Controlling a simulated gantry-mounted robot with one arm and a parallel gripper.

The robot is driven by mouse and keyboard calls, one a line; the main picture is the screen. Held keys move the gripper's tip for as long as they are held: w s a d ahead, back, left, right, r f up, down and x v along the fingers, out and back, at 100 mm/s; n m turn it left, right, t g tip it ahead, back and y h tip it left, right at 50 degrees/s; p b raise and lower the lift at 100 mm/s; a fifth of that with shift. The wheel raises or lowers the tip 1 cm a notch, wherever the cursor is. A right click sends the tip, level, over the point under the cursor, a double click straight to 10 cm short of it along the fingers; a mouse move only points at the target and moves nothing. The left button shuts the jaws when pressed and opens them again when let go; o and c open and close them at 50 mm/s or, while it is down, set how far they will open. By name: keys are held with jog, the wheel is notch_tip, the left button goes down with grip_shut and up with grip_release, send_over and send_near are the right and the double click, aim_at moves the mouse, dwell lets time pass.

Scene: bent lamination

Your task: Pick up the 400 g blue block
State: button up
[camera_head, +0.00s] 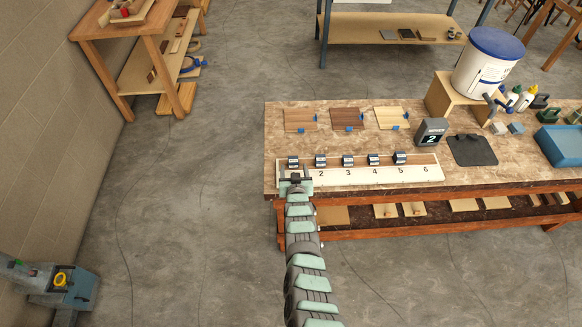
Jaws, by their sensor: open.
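Several small dark blue-grey blocks with pale label faces stand in a row along the back of a white numbered rack (418,178) on the workbench. The leftmost block (293,161) is just beyond my gripper (296,179). Further blocks stand behind the numbers 2 (320,160), 3 (347,161), 4 (373,160) and 5 (400,158). The place behind 6 holds no block. The labels are too small to read, so I cannot tell which block is 400 g. My gripper is open and empty over the rack's left end, where it hides the number.
A grey display (431,131) showing 2 stands behind the rack, beside a dark mat (472,150). Wooden boards (300,119) with small blue pieces lie behind. A white bucket (489,60) on a wooden stand and a blue bin (559,146) are at right.

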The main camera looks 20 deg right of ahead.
aim_at(293, 165)
jog(key=shift+b+x, duration=0.9)
jog(key=shift+x, duration=0.2)
jog(key=w+f+b, duration=0.2)
jog(key=b, duration=0.1)
jog(key=shift+w+d, duration=0.2)
jog(key=shift+d, duration=0.15)
jog(key=shift+b+x, duration=1.05)
jog(key=shift+b, duration=0.15)
jog(key=shift+d+r, duration=0.1)
jog(key=shift+r, duration=0.05)
grip_shut()
jog(key=shift+r, duration=0.1)
